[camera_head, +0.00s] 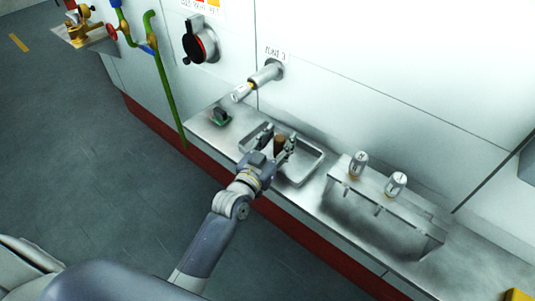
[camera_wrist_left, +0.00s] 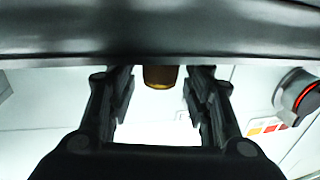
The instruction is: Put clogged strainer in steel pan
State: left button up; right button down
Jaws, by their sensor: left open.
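The steel pan (camera_head: 306,177) is a shallow tray on the steel counter. My left gripper (camera_head: 278,142) is over the pan, its two fingers spread apart. A brown cylinder, seemingly the clogged strainer (camera_head: 280,146), is between the fingers, within the pan's outline. It also shows in the left wrist view (camera_wrist_left: 160,77), brown with a golden end, with a gap to each finger. Its base is hidden in the head view, so I cannot tell whether it touches the pan floor. My right gripper is not in view.
A steel rack (camera_head: 385,200) right of the pan holds two silver cylinders (camera_head: 359,164) (camera_head: 396,184). A pipe fitting (camera_head: 264,76) sticks out from the wall above. A black-and-red knob (camera_head: 200,42) is on the wall.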

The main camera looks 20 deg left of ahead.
pick_arm(q)
jog(key=s+a+b, duration=0.1)
jog(key=s, duration=0.9)
jog(key=shift+s+a, duration=0.3)
jog(key=shift+s, duration=0.05)
